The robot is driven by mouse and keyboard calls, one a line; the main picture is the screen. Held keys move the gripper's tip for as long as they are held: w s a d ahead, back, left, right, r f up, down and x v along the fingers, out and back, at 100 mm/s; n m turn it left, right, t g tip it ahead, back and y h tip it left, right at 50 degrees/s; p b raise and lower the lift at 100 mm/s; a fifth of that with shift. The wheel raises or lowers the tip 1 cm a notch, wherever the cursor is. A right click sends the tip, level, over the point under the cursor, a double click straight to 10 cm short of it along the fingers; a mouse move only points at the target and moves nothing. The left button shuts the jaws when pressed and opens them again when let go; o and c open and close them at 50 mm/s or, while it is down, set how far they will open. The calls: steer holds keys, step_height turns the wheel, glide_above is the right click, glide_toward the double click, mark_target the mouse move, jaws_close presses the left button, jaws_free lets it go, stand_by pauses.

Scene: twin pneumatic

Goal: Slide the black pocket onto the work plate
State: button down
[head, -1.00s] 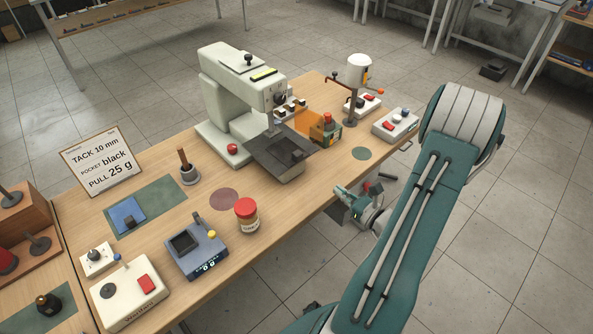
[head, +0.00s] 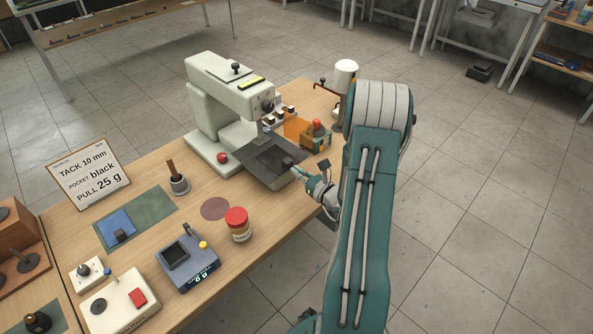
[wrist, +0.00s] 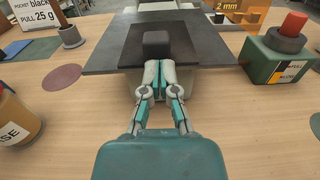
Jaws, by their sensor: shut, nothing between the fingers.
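The black pocket (wrist: 128,48) is a flat dark piece with an upright black block (wrist: 156,43) on it. It lies on the dark grey work plate (wrist: 98,58) below the sewing machine; the plate also shows in the head view (head: 258,164). In the wrist view the pocket reaches close to the plate's near edge. My gripper (wrist: 157,66) is shut and empty, its fingertips at the near side of the block. I cannot tell whether they touch it. In the head view my gripper (head: 296,170) is at the plate's right front corner.
The pale sewing machine (head: 225,95) stands behind the plate. A green box with a red knob (wrist: 280,55) is close on the right. A red-lidded jar (head: 237,225) and a blue-grey device (head: 188,262) stand left. A blue piece (head: 117,226) lies on a green mat.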

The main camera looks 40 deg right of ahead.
mark_target(288, 164)
steer(key=shift+w+d, duration=0.15)
steer(key=shift+w, duration=0.1)
steer(key=shift+w+a, duration=0.25)
steer(key=shift+w, duration=1.65)
